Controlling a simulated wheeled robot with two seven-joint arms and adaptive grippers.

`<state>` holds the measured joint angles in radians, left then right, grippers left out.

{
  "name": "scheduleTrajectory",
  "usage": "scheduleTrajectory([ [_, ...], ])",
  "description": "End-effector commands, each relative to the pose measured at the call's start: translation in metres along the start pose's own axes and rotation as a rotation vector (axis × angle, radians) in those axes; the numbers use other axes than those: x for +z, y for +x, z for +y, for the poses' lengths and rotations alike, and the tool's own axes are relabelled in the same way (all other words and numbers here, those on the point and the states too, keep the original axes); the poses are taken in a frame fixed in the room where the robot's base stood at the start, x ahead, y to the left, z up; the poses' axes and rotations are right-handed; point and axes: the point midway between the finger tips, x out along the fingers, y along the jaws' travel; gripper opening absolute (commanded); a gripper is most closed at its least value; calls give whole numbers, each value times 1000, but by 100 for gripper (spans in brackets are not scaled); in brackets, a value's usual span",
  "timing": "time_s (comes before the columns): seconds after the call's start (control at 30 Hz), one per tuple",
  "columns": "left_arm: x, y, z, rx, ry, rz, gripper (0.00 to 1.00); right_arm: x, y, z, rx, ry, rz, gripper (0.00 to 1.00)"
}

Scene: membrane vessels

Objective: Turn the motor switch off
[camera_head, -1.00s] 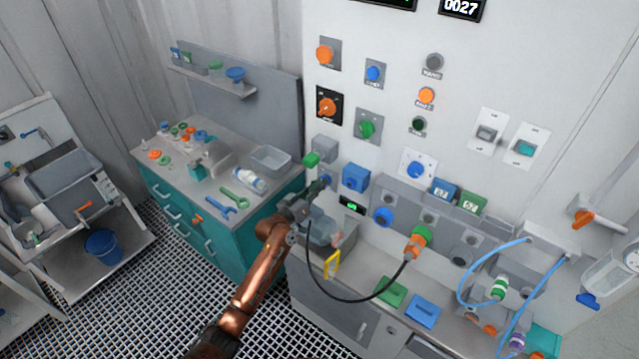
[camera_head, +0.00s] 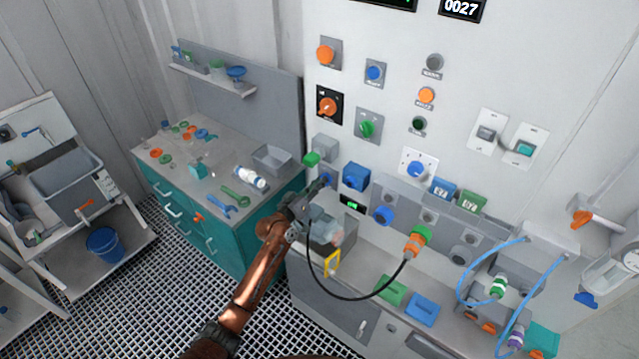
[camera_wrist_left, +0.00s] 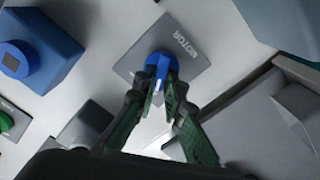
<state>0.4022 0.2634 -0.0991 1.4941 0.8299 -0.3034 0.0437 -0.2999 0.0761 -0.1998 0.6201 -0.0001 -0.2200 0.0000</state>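The motor switch (camera_wrist_left: 160,68) is a blue knob on a grey plate marked MOTOR in the left wrist view. In the head view the blue switch (camera_head: 326,179) sits on the white panel, partly covered by my gripper. My left gripper (camera_wrist_left: 161,92) has its two dark green fingers drawn in on either side of the knob's raised handle. The tips appear to touch it, with a small gap between the fingers below. In the head view my left gripper (camera_head: 319,186) reaches the panel from the lower left. My right gripper is out of view.
A blue box (camera_head: 355,177) stands just right of the switch, and a grey box (camera_head: 325,147) with a green knob (camera_head: 311,159) is above. A black cable (camera_head: 350,300) hangs below my gripper. A grey bin (camera_head: 333,236) sits underneath.

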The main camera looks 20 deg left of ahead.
Motion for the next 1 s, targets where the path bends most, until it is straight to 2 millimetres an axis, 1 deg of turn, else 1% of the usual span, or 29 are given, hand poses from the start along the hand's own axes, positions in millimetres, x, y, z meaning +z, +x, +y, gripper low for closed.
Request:
scheduleTrajectory([
  [0.03, 0, 0, -1, -1, 0, 0, 13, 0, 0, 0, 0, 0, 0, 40],
  [0.1, 0, 0, -1, -1, 0, 0, 17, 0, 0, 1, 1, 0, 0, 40],
  [0.27, 0, 0, 0, 0, 1, 0, 17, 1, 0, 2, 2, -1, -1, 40],
  [0.33, 0, 0, 0, 0, 1, 0, 17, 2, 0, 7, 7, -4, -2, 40],
  [0.47, 1, -8, -1, -1, 2, -1, 17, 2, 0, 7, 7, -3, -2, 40],
  [0.57, 1, -22, -1, -1, 2, -1, 17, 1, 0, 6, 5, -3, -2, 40],
  [0.8, 1, -73, -2, -2, 3, -2, 17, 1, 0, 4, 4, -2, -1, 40],
  [0.9, 1, -92, -1, -2, 2, -2, 17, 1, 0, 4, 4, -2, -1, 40],
  [1.0, 1, -106, -2, -2, 1, -1, 17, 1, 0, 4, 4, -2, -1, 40],
])
